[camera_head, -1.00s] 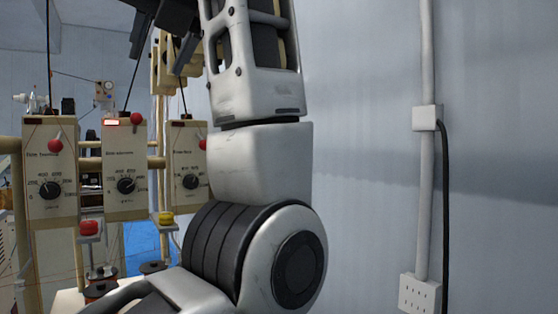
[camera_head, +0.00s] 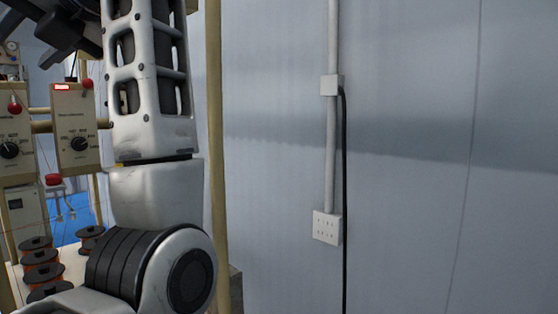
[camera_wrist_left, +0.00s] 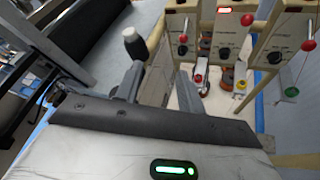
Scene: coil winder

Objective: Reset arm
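My left gripper (camera_wrist_left: 92,88) shows in the left wrist view with its two grey fingers apart and nothing between them. The front of the coil winder, with its control boxes, stands to the right beyond it. In the head view one of my arms rises large on the left side. A dark gripper (camera_head: 62,28) shows in the top left corner, cut off by the frame, so its opening is hidden. It is in front of and above a control box (camera_head: 75,128) with a dial, a red knob and a lit red display.
Copper-coloured spools (camera_head: 40,262) stand at the lower left on a pale surface. A tan upright post (camera_head: 216,150) is just right of my arm. A grey wall with a socket box (camera_head: 327,228), pipe and black cable fills the right side.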

